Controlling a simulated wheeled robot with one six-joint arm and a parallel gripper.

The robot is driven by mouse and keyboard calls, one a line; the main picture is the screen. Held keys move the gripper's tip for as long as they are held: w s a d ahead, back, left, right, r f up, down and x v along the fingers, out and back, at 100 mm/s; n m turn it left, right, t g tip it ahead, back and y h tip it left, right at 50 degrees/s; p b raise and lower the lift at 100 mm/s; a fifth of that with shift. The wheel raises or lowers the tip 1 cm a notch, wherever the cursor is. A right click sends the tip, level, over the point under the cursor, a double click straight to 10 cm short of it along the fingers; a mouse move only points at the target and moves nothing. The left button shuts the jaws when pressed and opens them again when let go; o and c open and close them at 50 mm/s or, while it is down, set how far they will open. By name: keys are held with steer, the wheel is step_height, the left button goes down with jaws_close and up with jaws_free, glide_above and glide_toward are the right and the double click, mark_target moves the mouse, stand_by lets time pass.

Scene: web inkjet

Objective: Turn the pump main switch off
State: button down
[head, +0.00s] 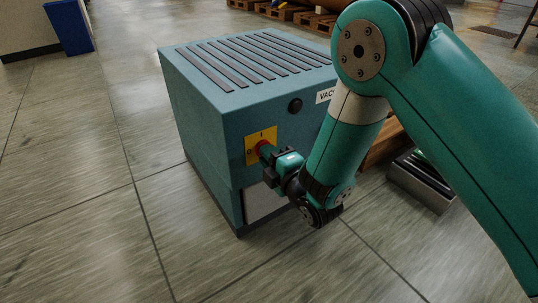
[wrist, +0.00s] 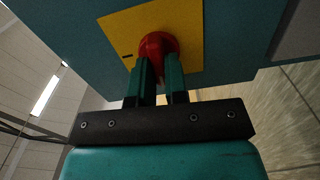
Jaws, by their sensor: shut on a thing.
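The pump cabinet (head: 205,125) is a teal box with a slatted top, standing on the floor in the head view. Its front carries a yellow plate (head: 251,150) with a red rotary main switch (head: 263,146). In the wrist view the red switch (wrist: 158,47) sits on the yellow plate (wrist: 190,25). My gripper (head: 270,152) is at the switch, with its two green fingers (wrist: 160,75) shut on the red handle from both sides. The fingers hide part of the handle, and its exact angle is hard to tell.
A black round knob (head: 295,105) and a white label (head: 325,95) are on the cabinet front above the switch. A grey crate (head: 420,185) stands on the floor to the right. A blue bin (head: 70,27) and pallets (head: 290,14) are behind. The floor at left is clear.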

steer(key=shift+d+f+n, duration=0.1)
steer(key=shift+n, duration=0.4)
steer(key=c, duration=1.1)
jaws_free()
steer(key=shift+c, duration=0.2)
